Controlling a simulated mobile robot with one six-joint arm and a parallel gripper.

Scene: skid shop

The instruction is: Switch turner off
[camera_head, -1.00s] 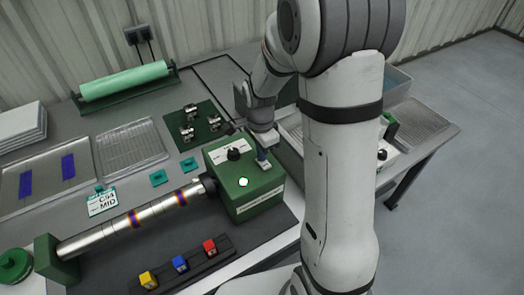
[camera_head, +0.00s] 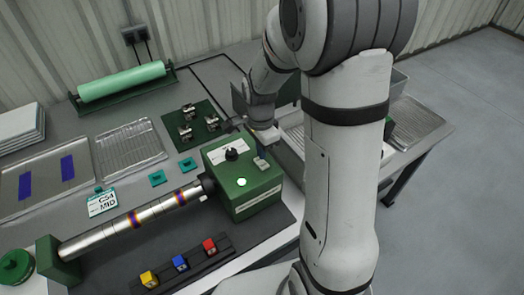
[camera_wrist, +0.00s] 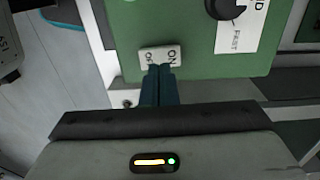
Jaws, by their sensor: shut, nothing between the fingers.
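The turner is a green box (camera_head: 246,203) with a metal tube (camera_head: 130,219) running left from it. Its top carries a black knob (camera_head: 232,154) and a small pale rocker switch (camera_head: 261,164). A light on its front face glows whitish green. In the wrist view the switch (camera_wrist: 147,57) has ON and OFF lettering, with ON at the right. My gripper (camera_wrist: 160,72) is shut and empty, its blue-teal fingertips at the switch's lower edge. I cannot tell whether they touch it. In the head view my gripper (camera_head: 262,147) is just behind the switch.
A rack with yellow, blue and red blocks (camera_head: 180,263) lies in front of the tube. Metal clamps (camera_head: 186,132) sit on a green mat behind the box. A wire rack (camera_head: 130,146) and a green roll (camera_head: 122,81) stand at the back left.

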